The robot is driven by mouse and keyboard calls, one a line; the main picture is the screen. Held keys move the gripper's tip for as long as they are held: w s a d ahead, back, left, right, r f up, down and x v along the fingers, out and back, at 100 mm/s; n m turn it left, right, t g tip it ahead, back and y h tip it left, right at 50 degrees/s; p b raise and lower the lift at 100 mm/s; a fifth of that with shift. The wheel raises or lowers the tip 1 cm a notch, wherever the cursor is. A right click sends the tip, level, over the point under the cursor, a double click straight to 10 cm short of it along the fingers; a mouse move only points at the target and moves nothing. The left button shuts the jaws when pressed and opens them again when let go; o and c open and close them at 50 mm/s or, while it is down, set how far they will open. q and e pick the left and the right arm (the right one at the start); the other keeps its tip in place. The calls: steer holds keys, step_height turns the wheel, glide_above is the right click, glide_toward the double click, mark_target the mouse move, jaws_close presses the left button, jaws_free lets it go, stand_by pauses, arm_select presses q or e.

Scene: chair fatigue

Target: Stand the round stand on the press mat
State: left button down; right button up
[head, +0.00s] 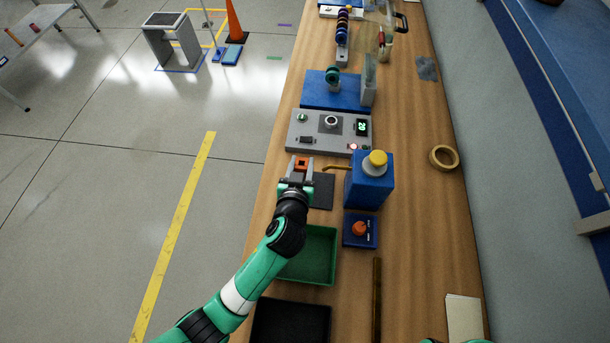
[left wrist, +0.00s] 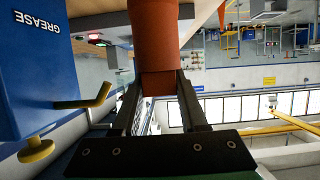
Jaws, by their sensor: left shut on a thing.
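My left gripper (head: 301,170) is shut on an orange-brown piece, seen as the round stand (head: 301,161). In the left wrist view the stand (left wrist: 156,35) is a rounded column between the two fingers (left wrist: 160,95), its far end cut off by the picture's top. In the head view the gripper and stand are over the table's left side, just short of the grey control panel. The dark grey square, taken as the press mat (head: 323,192), lies right of the gripper, partly hidden by it. I cannot tell the stand's exact height above the table. My right gripper is out of view.
A blue grease dispenser (head: 369,183) with a yellow knob and spout stands close right of the mat; it shows in the left wrist view (left wrist: 30,80). The control panel (head: 344,132) lies beyond. A green tray (head: 322,255) and a blue button box (head: 360,230) are nearer.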

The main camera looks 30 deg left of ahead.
arm_select(q)
steer(key=shift+d+f+b, duration=0.25)
steer(key=shift+f+b, duration=0.05)
steer(key=shift+f, duration=0.7)
steer(key=shift+d+f+b, duration=0.25)
steer(key=shift+f, duration=0.75)
steer(key=shift+f, duration=0.1)
steer(key=shift+c, duration=2.2)
jaws_free()
steer(key=shift+f, duration=0.1)
steer(key=shift+r, duration=0.25)
steer(key=p+v, duration=1)
steer(key=v, duration=0.2)
steer(key=shift+f, duration=0.15)
